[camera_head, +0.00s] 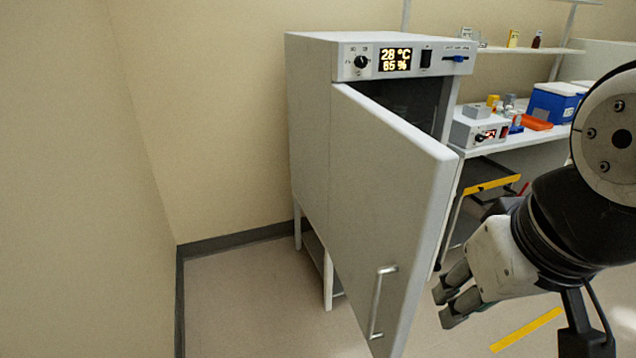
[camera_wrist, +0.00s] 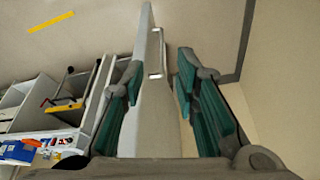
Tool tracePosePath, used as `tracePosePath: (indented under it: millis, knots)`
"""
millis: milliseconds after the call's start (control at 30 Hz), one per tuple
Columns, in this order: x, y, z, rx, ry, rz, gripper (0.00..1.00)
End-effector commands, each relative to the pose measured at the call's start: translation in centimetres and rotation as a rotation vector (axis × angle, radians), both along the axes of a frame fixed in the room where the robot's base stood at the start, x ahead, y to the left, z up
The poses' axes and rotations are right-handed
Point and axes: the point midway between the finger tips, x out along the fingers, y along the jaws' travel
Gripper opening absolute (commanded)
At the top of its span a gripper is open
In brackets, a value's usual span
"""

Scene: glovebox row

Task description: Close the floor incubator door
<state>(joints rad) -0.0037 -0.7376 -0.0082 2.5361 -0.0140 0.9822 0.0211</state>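The floor incubator (camera_head: 310,120) is a grey cabinet on legs against the wall, with a lit display reading 28 °C and 65 %. Its door (camera_head: 385,200) stands wide open, swung out toward me, with a dark interior visible behind its top. The metal bar handle (camera_head: 381,302) is low on the door's face, near its free edge. My gripper (camera_head: 448,304) is open and empty, just right of that edge in the head view. In the wrist view, the door (camera_wrist: 152,105) and handle (camera_wrist: 156,52) appear between my spread fingers (camera_wrist: 158,72). I see no clear contact.
Floor left of the door is clear up to the wall.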

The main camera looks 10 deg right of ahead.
Motion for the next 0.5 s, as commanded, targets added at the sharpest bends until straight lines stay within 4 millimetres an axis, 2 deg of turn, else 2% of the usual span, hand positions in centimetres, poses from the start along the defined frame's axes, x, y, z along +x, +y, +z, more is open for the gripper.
tracePosePath:
  millis: [33,100,267,500]
  knots:
    - [0.5,0.0,-0.1,0.006,0.011,-0.019,0.1]
    - [1.7,0.0,-0.2,0.02,0.031,-0.072,0.0]
    - [5.9,0.2,-0.9,0.058,0.091,-0.268,0.0]
    - [12.9,1.3,-3.7,0.072,0.15,-0.605,0.0]
